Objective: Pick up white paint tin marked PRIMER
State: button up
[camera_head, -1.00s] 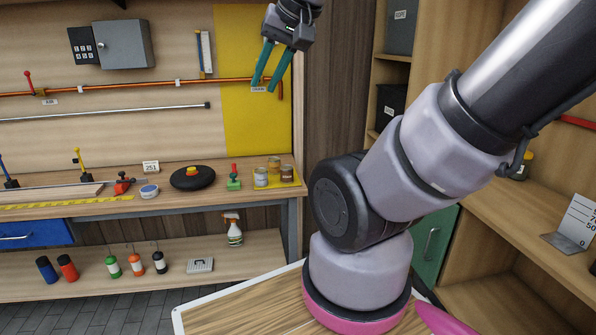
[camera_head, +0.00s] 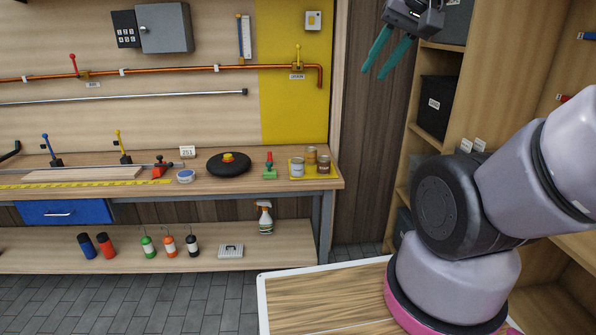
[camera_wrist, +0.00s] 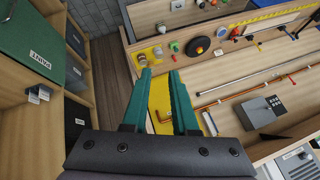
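Three small tins stand together on a yellow mat (camera_head: 331,176) at the right end of the workbench. The front-left tin (camera_head: 297,169) has a pale label and looks whitest; the back tin (camera_head: 311,157) and the right tin (camera_head: 324,165) look browner. No lettering is readable, so I cannot tell which says PRIMER. My gripper (camera_head: 376,73) is open and empty, high up and to the right of the tins, well apart from them. In the wrist view, the tins (camera_wrist: 142,60) show small and far off beyond the left teal fingertip of my gripper (camera_wrist: 160,73).
A green-and-red item (camera_head: 269,168) and a black disc (camera_head: 228,168) stand left of the tins. A copper pipe (camera_head: 200,70) runs along the back panel. Shelving with dark bins (camera_head: 436,105) stands on the right. A spray bottle (camera_head: 265,219) stands on the lower shelf.

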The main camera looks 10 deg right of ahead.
aim_at(297, 164)
jog(key=i+j+z, duration=0.1)
jog(key=j, duration=0.3)
jog(key=i+j+z, duration=0.15)
jog(key=i+j, duration=0.15)
jog(key=i+j+z, duration=0.1)
jog(key=j, duration=0.4)
jog(key=i+j+z, duration=0.15)
jog(key=j, duration=0.25)
jog(key=i+j+z, duration=0.1)
jog(key=j, duration=0.35)
jog(key=i+j+z, duration=0.1)
jog(key=j, duration=0.4)
jog(key=i+j+z, duration=0.15)
jog(key=j, duration=0.3)
jog(key=i, duration=0.05)
